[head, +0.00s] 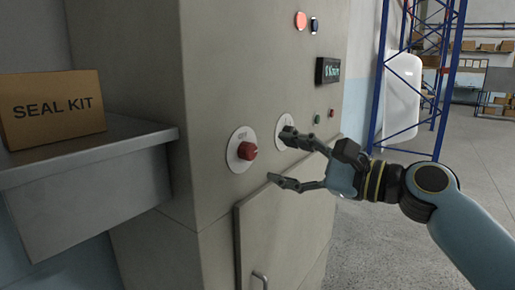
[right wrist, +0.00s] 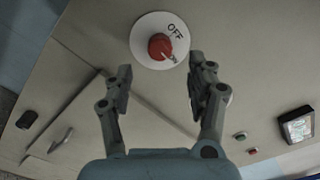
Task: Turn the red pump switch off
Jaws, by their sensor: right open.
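The red pump switch (head: 248,151) is a round red knob on a white round plate on the front of a grey cabinet. In the right wrist view the knob (right wrist: 159,46) shows beyond the fingertips, roughly midway between them. Its plate (right wrist: 147,23) reads OFF above the knob, with smaller lettering, apparently ON, at its lower right. The knob's exact setting is hard to tell. My right gripper (head: 283,158) is open and empty, to the right of the knob and apart from it. My left gripper is not in view.
A second white plate (head: 280,133) is partly hidden by my right gripper's upper finger. A cabinet door (head: 285,215) lies below. A display (head: 328,70) and small buttons sit to the right. A SEAL KIT box (head: 52,107) stands on a grey ledge (head: 90,150) at left.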

